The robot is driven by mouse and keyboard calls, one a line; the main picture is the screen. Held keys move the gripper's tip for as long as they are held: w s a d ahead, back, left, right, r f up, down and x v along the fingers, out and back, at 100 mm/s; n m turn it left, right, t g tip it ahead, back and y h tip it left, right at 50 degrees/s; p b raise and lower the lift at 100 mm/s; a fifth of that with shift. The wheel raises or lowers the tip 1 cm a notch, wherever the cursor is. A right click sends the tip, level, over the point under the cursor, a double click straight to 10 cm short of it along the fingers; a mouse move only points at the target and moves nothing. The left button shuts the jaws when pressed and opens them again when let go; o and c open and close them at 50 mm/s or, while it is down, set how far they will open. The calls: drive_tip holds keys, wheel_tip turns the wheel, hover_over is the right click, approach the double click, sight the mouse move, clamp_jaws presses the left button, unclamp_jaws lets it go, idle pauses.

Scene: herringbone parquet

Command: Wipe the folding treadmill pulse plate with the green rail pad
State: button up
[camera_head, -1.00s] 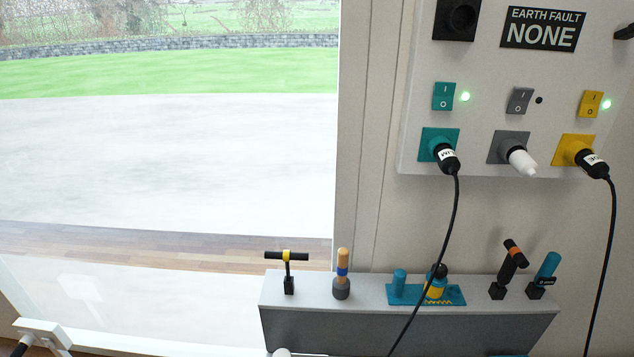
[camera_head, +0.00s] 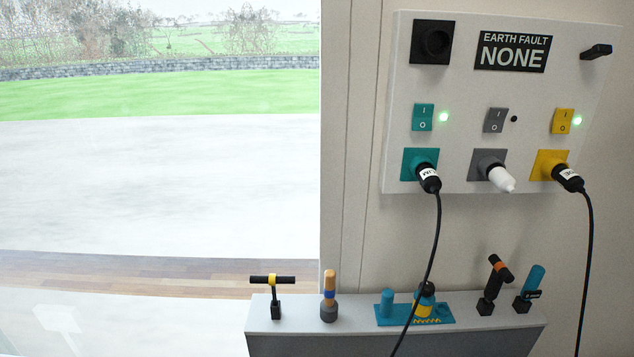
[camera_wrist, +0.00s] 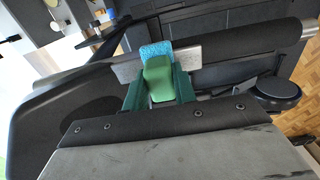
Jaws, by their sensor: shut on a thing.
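In the wrist view my gripper (camera_wrist: 158,88) has dark green fingers shut on the green rail pad (camera_wrist: 158,78). The pad's light blue, rough face (camera_wrist: 156,50) points away from the wrist. A pale grey metal plate (camera_wrist: 187,57), which looks like the pulse plate, lies across the dark treadmill body (camera_wrist: 230,45) at the pad's far end. The pad covers the plate's middle, and the plate shows on both sides. I cannot tell whether the pad touches it. The head view shows neither gripper nor plate.
A grey shelf (camera_head: 400,343) with several small tools stands below a wall power panel (camera_head: 530,100) with hanging black cables. A black bolted bar (camera_wrist: 170,122) and a grey slab (camera_wrist: 180,155) fill the wrist view's foreground. A round dark knob (camera_wrist: 278,92) is at right.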

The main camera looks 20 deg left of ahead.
drive_tip(key=shift+s, duration=0.15)
drive_tip(key=s, duration=0.1)
drive_tip(key=s+d, duration=0.1)
drive_tip(key=s, duration=0.2)
drive_tip(key=shift+s+d, duration=0.3)
drive_tip(key=shift+w+a+f, duration=0.1)
drive_tip(key=shift+w+a, duration=0.15)
drive_tip(key=shift+w, duration=0.45)
drive_tip(key=shift+w+a+r, duration=0.1)
drive_tip(key=shift+w+a, duration=0.1)
drive_tip(key=shift+w, duration=0.55)
drive_tip(key=shift+w+a+f, duration=0.1)
drive_tip(key=shift+w+a, duration=0.15)
drive_tip(key=shift+w, duration=0.45)
drive_tip(key=shift+w, duration=0.1)
drive_tip(key=shift+w+a, duration=0.2)
drive_tip(key=shift+w, duration=0.5)
drive_tip(key=shift+w+a, duration=0.25)
drive_tip(key=shift+w, duration=0.5)
drive_tip(key=shift+w+a, duration=0.2)
drive_tip(key=shift+w, duration=0.5)
drive_tip(key=shift+s+d, duration=0.3)
drive_tip(key=shift+s, duration=0.7)
drive_tip(key=shift+s+d, duration=0.25)
drive_tip(key=shift+s, duration=0.7)
